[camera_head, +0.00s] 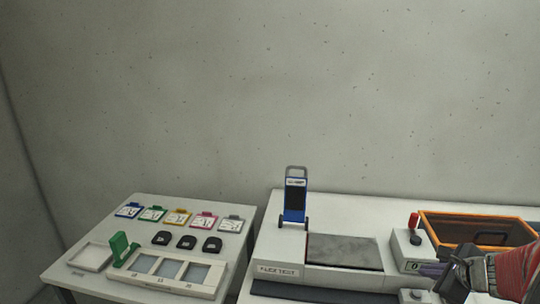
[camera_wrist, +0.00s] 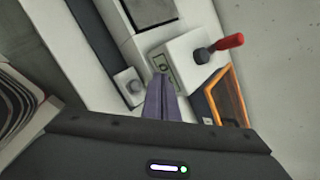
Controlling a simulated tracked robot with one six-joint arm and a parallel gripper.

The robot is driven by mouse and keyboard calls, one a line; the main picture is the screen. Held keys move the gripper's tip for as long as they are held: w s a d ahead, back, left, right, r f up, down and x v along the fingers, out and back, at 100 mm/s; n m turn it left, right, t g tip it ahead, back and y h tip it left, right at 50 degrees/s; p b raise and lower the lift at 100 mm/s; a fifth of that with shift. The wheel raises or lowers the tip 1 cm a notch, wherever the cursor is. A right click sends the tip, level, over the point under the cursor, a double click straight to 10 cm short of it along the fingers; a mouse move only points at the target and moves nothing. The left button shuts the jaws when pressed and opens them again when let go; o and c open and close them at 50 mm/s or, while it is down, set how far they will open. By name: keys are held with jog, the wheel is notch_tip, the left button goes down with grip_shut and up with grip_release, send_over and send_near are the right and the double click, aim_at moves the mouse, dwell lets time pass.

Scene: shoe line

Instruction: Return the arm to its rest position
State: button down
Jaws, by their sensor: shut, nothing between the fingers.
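My gripper (camera_head: 434,270) is at the lower right of the head view, at the end of my arm. In the wrist view my gripper (camera_wrist: 163,98) shows with its purple-grey fingers together and nothing between them. The fingers are near a white control box (camera_head: 408,246) with a red-knobbed lever (camera_head: 414,220). The box (camera_wrist: 180,62) and the lever (camera_wrist: 222,45) also show in the wrist view. I cannot tell whether the fingers touch the box. Part of the box's right side is hidden behind my gripper in the head view.
An orange-rimmed bin (camera_head: 470,214) stands behind my gripper. The flex test machine (camera_head: 282,273) and an upright blue device (camera_head: 295,212) are left of the box. A left table (camera_head: 62,270) holds several coloured tags, black pieces and a white tray (camera_head: 160,287). The space above is clear.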

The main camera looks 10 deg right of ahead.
jog(key=s+a+f+n+g+y, duration=0.1)
jog(key=s+a+n+g, duration=0.1)
jog(key=s+a+n, duration=0.35)
jog(key=s+a+n+g+y, duration=0.1)
jog(key=s+a+n+g, duration=0.1)
jog(key=a+n, duration=0.7)
jog(key=s+a+r+n, duration=0.3)
jog(key=a+n, duration=0.3)
jog(key=a, duration=0.2)
jog(key=s+a+r+n+h, duration=0.1)
jog(key=s+a+r+n, duration=0.3)
jog(key=a+n, duration=0.3)
jog(key=shift+s+a+r, duration=0.3)
jog(key=shift+a+r, duration=0.2)
jog(key=shift+a, duration=0.4)
